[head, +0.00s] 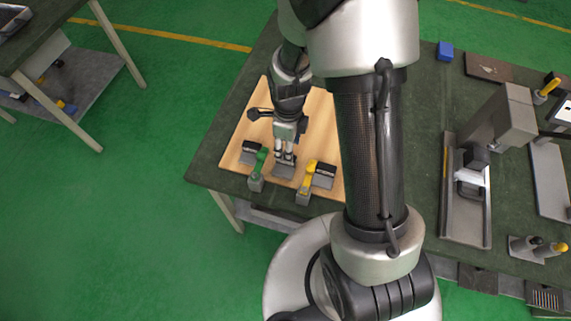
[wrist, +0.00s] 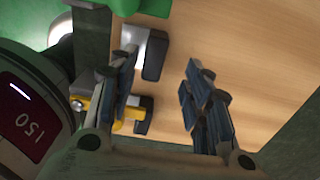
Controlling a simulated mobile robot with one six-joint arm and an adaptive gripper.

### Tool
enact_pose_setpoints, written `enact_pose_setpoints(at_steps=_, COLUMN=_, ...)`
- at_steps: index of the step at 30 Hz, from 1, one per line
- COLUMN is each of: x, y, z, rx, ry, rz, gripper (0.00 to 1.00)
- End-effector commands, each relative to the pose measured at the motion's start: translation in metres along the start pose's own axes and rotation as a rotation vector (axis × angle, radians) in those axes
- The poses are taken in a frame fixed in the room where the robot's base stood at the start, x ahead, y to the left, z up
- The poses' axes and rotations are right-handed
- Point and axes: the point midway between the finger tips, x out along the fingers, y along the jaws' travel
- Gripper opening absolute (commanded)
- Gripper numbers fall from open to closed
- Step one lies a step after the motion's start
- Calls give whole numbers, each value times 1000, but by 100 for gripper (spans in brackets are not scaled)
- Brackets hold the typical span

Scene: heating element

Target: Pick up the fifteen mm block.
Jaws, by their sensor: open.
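My gripper (head: 284,159) points down over the light wooden board (head: 238,140) and is open. In the wrist view its two blue-padded fingers stand well apart, with bare board between them (wrist: 162,66). A grey block (head: 284,171) lies just below the fingertips in the head view. A grey block with a black end (wrist: 153,55) shows beside the left finger in the wrist view, partly hidden by it. Grey-and-black blocks also lie at the left (head: 248,153) and right (head: 324,176) of the board. No size marks are readable, so I cannot tell which block is the fifteen mm one.
A green-handled tool (head: 259,163) and a yellow-handled tool (head: 308,181) flank the middle block. A round part with a red display reading 150 (wrist: 22,118) is at the left of the wrist view. A grey machine (head: 505,115) and blue cube (head: 445,50) stand farther right.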

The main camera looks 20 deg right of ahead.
Motion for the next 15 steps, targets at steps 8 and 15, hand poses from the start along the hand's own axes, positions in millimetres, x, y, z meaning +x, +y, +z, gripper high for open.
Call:
enact_pose_setpoints(at_steps=8, x=27, y=7, z=0, rx=-2, ry=2, rz=2, gripper=45)
enact_pose_setpoints(at_steps=15, x=54, y=8, z=0, rx=-1, ry=1, rz=1, gripper=45)
